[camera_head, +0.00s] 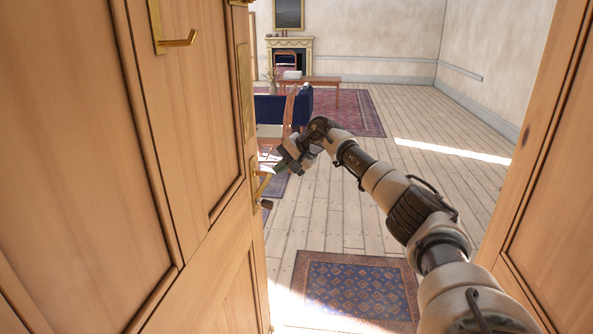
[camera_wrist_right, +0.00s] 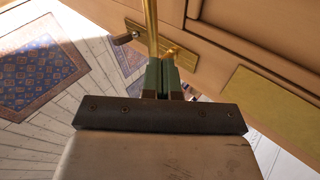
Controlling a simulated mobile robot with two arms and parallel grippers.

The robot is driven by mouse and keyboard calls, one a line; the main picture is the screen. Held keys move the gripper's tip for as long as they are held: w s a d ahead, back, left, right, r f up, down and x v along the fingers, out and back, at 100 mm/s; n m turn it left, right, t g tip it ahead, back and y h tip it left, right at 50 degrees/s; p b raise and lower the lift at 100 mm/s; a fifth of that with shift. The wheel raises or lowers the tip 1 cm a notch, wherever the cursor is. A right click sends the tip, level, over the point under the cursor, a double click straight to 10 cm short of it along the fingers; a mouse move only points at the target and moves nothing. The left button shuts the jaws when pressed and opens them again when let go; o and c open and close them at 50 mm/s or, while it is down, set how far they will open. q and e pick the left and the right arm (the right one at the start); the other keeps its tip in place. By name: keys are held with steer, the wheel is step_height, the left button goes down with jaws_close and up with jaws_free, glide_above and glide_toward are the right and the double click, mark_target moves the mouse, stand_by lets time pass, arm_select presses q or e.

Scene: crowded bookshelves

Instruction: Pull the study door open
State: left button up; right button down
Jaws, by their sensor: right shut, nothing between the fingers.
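The wooden door (camera_head: 95,150) fills the left of the head view, with an open gap to its right. A second brass handle (camera_head: 261,184) shows lower, by the door's right edge. My right arm reaches in through the gap, and its gripper (camera_head: 281,167) is beside this lower handle. In the right wrist view the green-padded fingers (camera_wrist_right: 164,79) are shut and empty. A brass bar (camera_wrist_right: 151,27) runs close to their tips; I cannot tell if they touch. My left gripper is not in view.
A wooden panel (camera_head: 545,190) borders the gap on the right, near my arm. Beyond are a patterned rug (camera_head: 355,288), bare floorboards (camera_head: 420,115), a blue chair (camera_head: 270,108), a table (camera_head: 322,80) and a fireplace (camera_head: 290,43). The floor at centre right is clear.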

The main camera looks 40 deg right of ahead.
steer(key=b+v, duration=0.1)
steer(key=v, duration=0.7)
steer(key=shift+w+d+r, duration=0.2)
steer(key=shift+w+r, duration=0.05)
steer(key=shift+r, duration=0.05)
